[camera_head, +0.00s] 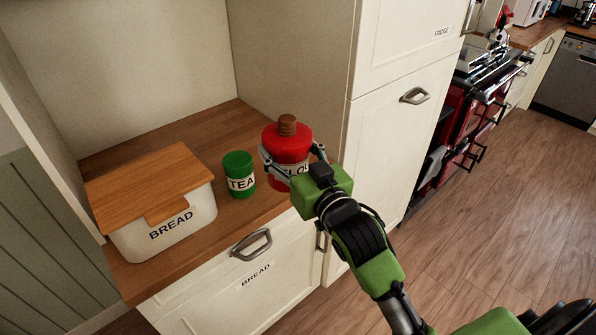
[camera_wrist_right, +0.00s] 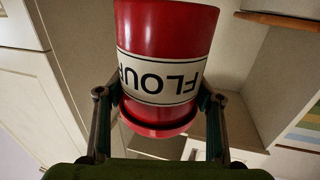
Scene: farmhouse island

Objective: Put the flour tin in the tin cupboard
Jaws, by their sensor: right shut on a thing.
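The flour tin (camera_head: 288,141) is a red cylinder with a white label and a brown knob on its lid. It is upright at the right of the wooden counter, beside the green tea tin (camera_head: 239,175). My right gripper (camera_head: 293,163) is shut around it, one finger on each side. In the right wrist view the tin (camera_wrist_right: 165,35) fills the middle, its FLOUR label upside down. Whether its base touches the counter is hidden. An alcove (camera_head: 150,65) with a wooden counter floor holds the tins; no cupboard label for tins shows. My left gripper is not in view.
A white bread bin (camera_head: 135,238) with a wooden lid stands left of the tea tin. The bread drawer (camera_head: 230,285) below is shut. A tall fridge cupboard (camera_head: 395,115) stands close on the right. Open wooden floor (camera_head: 490,215) lies right of it.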

